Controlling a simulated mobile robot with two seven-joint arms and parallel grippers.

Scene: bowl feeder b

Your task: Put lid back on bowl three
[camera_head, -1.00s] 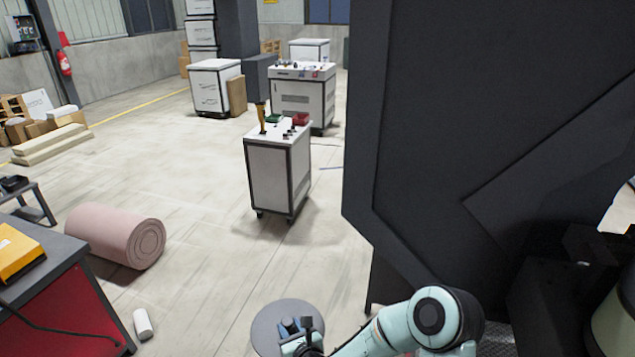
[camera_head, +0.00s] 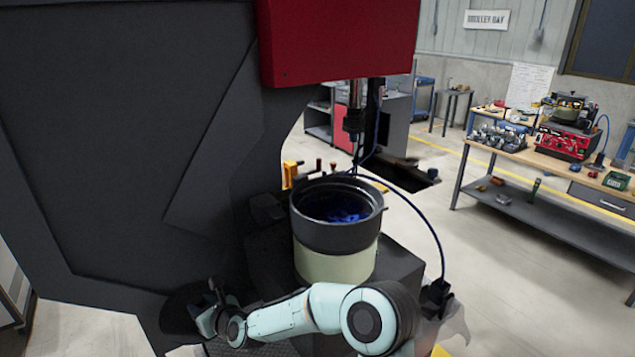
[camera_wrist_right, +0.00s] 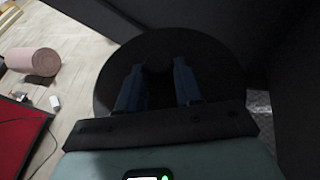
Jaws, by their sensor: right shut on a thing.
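A round, flat, dark lid (camera_head: 178,316) is in my right gripper (camera_head: 212,312), at the lower left of the head view. In the right wrist view the lid (camera_wrist_right: 215,75) spreads out beyond the blue fingers of my right gripper (camera_wrist_right: 157,82), which are shut on its knob. A bowl (camera_head: 338,238) with a dark rim and pale lower body stands in the middle of the head view. It is uncovered, with blue pieces inside. The lid is apart from the bowl, to its left and nearer to me. I see no number on the bowl. My left gripper is not in view.
A big dark machine panel (camera_head: 120,130) fills the left. A red housing (camera_head: 338,40) and a vertical tool (camera_head: 354,125) hang above and behind the bowl. A blue cable (camera_head: 425,222) arcs round its right side. A workbench (camera_head: 555,165) stands farther right.

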